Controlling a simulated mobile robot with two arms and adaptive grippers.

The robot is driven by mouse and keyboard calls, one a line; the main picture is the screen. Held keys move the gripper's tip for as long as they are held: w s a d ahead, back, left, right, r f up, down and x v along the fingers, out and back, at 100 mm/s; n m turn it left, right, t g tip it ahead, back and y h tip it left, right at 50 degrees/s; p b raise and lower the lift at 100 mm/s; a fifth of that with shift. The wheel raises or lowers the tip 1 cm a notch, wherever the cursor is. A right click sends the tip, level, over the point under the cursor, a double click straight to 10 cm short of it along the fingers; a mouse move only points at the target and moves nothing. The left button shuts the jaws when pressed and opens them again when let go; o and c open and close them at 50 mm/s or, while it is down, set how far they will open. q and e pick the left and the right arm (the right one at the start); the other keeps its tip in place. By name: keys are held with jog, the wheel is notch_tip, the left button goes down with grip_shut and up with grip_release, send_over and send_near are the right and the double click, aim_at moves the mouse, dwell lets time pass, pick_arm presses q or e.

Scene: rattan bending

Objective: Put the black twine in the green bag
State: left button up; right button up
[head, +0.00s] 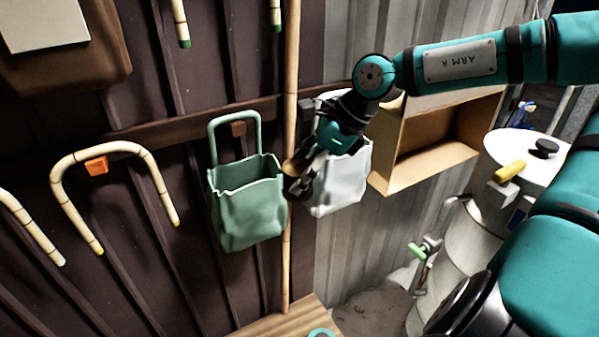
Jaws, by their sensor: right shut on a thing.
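The green bag (246,205) hangs open-topped by its tall loop handle from a peg on the dark wall rail, left of the bamboo pole. My right gripper (298,182) reaches in from the right, just beside the bag's right edge and in front of the white bag. It is shut on a small dark thing with a tan end, which I take to be the black twine (290,168); the fingers hide much of it. I cannot tell whether it touches the green bag. My left gripper is not in view.
A white bag (349,180) hangs right of the bamboo pole (291,70). An open wooden box (385,150) is beyond it. Bent rattan canes (163,187) hang at left, near an orange block (96,166). A pale drum (470,240) stands right, with yellow (510,171) and black (545,147) pieces on top.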

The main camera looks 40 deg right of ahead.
jog(key=shift+w+d, duration=0.1)
jog(key=shift+w, duration=0.15)
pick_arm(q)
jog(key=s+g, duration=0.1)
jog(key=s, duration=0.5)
pick_arm(e)
jog(key=shift+w+d+f, duration=0.1)
jog(key=shift+w+f, duration=0.1)
jog(key=shift+w, duration=0.65)
jog(key=w, duration=0.3)
jog(key=shift+w+d+f, duration=0.1)
jog(key=shift+d+f, duration=0.15)
jog(key=w, duration=0.3)
jog(key=w+d+f, duration=0.1)
jog(key=shift+w+b, duration=0.2)
jog(key=shift+b, duration=0.1)
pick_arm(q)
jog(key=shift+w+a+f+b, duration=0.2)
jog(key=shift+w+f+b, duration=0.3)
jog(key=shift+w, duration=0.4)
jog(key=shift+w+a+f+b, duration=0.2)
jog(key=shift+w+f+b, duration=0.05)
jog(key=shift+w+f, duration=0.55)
pick_arm(e)
jog(key=shift+w+d, duration=0.25)
jog(key=shift+w, duration=0.75)
jog(key=shift+w+d, duration=0.25)
jog(key=shift+w, duration=0.7)
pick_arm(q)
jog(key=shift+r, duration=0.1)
